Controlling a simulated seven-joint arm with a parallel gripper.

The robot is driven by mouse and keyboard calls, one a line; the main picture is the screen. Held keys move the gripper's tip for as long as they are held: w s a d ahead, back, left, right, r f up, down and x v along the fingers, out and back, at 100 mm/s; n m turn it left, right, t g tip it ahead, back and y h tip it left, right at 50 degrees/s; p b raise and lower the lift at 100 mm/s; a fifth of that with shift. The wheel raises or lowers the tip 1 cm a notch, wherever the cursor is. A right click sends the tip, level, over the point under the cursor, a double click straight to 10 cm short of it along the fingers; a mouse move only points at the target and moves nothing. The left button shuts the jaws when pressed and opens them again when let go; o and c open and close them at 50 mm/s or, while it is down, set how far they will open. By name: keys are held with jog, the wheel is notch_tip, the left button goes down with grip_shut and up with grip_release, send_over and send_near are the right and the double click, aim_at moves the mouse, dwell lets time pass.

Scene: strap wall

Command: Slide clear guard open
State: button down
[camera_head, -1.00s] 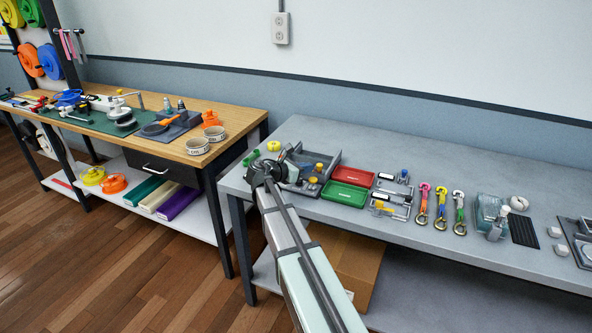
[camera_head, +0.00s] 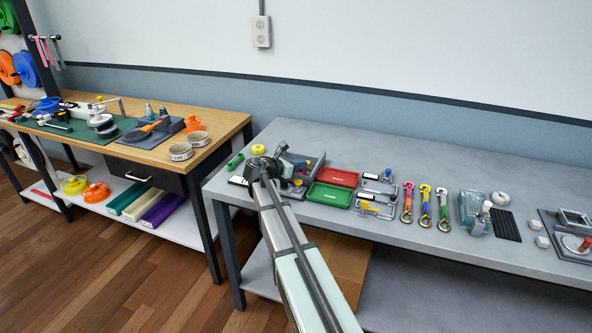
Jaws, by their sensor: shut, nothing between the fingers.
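A see-through, teal-tinted box-like cover (camera_head: 472,211), which looks like the clear guard, stands on the grey bench at the right. A light-coloured upright piece with a round top is at its right side. Whether the cover is open or shut is too small to tell. My gripper (camera_head: 282,150) is far to its left, at the left end of the bench near a grey tray (camera_head: 316,165). It is shut and empty, and my wrist partly hides it. It is well apart from the cover.
Between them lie a red tray (camera_head: 337,177), a green tray (camera_head: 329,194), small latch-like fixtures (camera_head: 371,206) and several hooked straps (camera_head: 425,206). A black ribbed pad (camera_head: 504,225) and a white roll (camera_head: 500,198) sit by the cover. The bench's back strip is clear.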

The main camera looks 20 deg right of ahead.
aim_at(295, 158)
jog(key=w+d, duration=0.4)
jog(key=shift+w+d, duration=0.25)
jog(key=shift+w, duration=0.15)
jog(key=shift+d, duration=0.1)
jog(key=shift+r, duration=0.1)
